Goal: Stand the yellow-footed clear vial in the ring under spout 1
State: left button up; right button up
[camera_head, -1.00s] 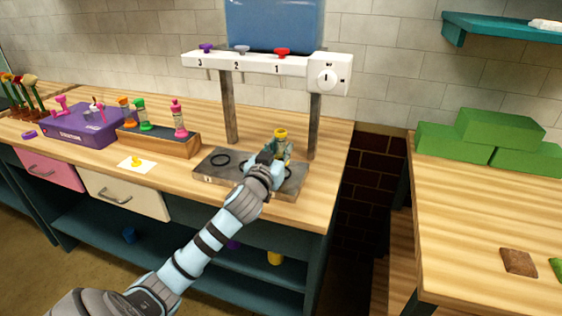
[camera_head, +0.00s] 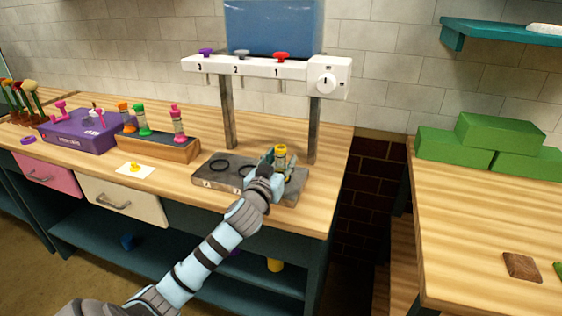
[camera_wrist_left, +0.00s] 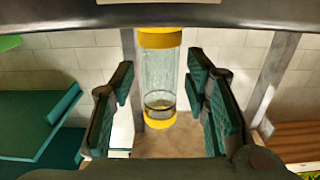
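The clear vial (camera_head: 281,157) has a yellow top and a yellow foot. It stands upright over the right end of the grey base, below spout 1 (camera_head: 277,72). In the left wrist view the vial (camera_wrist_left: 158,75) is between my fingers, with a dark ring (camera_wrist_left: 160,106) around it just above the foot. My left gripper (camera_head: 277,168) is open around the vial, with a gap on each side. It hides the vial's lower part in the head view. My right gripper is not in view.
The grey base (camera_head: 208,177) has other black rings (camera_head: 220,164) to the left. Metal posts (camera_head: 314,130) stand behind the gripper. A wooden rack (camera_head: 170,149) with colourful vials and a purple box (camera_head: 80,133) stand farther left.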

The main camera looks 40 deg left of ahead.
pick_arm(q)
jog(key=shift+f, duration=0.2)
jog(key=shift+r, duration=0.25)
jog(key=shift+r+p, duration=0.55)
jog(key=shift+p, duration=0.05)
jog(key=v, duration=1.2)
jog(key=shift+f, duration=0.1)
jog(key=shift+d, duration=0.1)
